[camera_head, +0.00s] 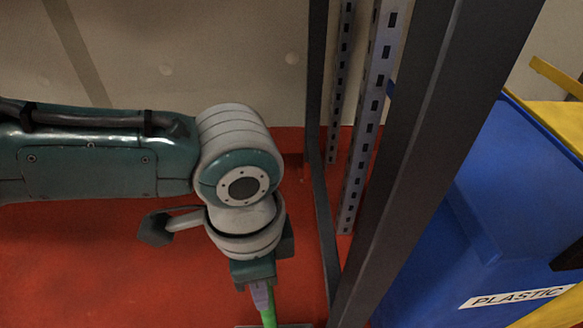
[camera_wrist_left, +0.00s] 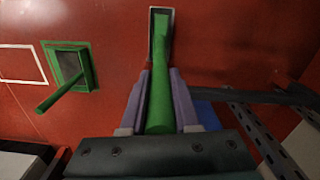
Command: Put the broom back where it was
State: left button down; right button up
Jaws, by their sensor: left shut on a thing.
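The broom is green; its handle shows at the bottom edge of the head view (camera_head: 268,317) and in the middle of the left wrist view (camera_wrist_left: 160,95). My left gripper (camera_head: 261,290) points down and is shut on this handle, with one lilac finger on each side of it in the left wrist view (camera_wrist_left: 158,102). The broom's far end lies over a dark patch with a pale outline on the red floor. I cannot tell whether it touches the floor there. My right gripper is not in view.
A second green stick (camera_wrist_left: 62,94) rises from a green-outlined dark patch (camera_wrist_left: 72,66) on the floor. A dark metal rack post (camera_head: 410,150) stands just right of my left arm. A blue bin labelled PLASTIC (camera_head: 470,220) is beyond it. Red floor (camera_head: 90,260) is clear at left.

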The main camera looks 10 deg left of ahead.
pick_arm(q)
jog(key=shift+f+b, duration=0.45)
jog(key=shift+f, duration=0.1)
jog(key=c, duration=0.6)
grip_release()
jog(key=shift+o, duration=0.2)
notch_tip(320, 180, up, 10)
jog(key=p, duration=0.7)
jog(key=shift+p, duration=0.35)
